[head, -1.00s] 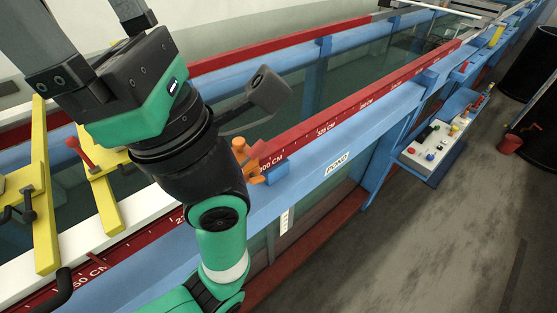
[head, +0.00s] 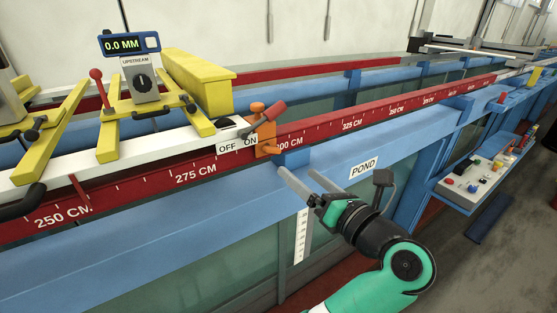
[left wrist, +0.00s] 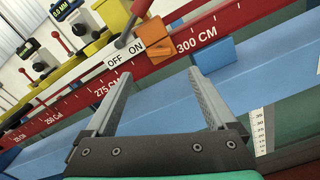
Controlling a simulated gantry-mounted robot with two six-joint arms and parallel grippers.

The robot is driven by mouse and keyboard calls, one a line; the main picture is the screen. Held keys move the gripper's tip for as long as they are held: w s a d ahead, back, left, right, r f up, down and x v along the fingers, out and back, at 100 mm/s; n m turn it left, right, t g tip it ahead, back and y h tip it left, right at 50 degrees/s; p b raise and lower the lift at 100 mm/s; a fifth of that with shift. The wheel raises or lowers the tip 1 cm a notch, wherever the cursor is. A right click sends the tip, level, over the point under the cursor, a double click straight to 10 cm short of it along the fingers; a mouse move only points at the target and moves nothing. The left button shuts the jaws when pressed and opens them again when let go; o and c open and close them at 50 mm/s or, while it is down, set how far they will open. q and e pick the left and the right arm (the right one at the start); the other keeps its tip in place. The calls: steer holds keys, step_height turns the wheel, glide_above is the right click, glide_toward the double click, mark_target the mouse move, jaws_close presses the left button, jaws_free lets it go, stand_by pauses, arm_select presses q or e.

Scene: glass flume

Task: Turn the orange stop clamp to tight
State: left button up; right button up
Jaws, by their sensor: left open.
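The orange stop clamp (head: 265,138) sits on the red scale rail just left of the 300 CM mark, with a rounded orange knob at its top. In the left wrist view the clamp (left wrist: 154,38) is ahead of the fingers, slightly above the gap between them. A red-handled lever (head: 271,113) partly covers it in the head view. My left gripper (head: 297,173) is open and empty, in front of and below the clamp, apart from it. Its two grey fingers also show in the left wrist view (left wrist: 159,75). My right gripper is in neither view.
A white beam (head: 150,158) with OFF and ON labels ends beside the clamp. A small blue block (head: 293,158) lies right of the clamp, close to my fingers. Yellow carriage frames (head: 110,125) stand left. The blue flume rail (head: 200,215) has open room in front.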

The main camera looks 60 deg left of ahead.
mark_target(274, 152)
arm_select(q)
steer(key=a, duration=0.3)
steer(key=s+a+p, duration=0.1)
steer(key=a, duration=0.6)
steer(key=shift+s+a, duration=0.2)
steer(key=shift+a, duration=0.15)
steer(key=c, duration=1.4)
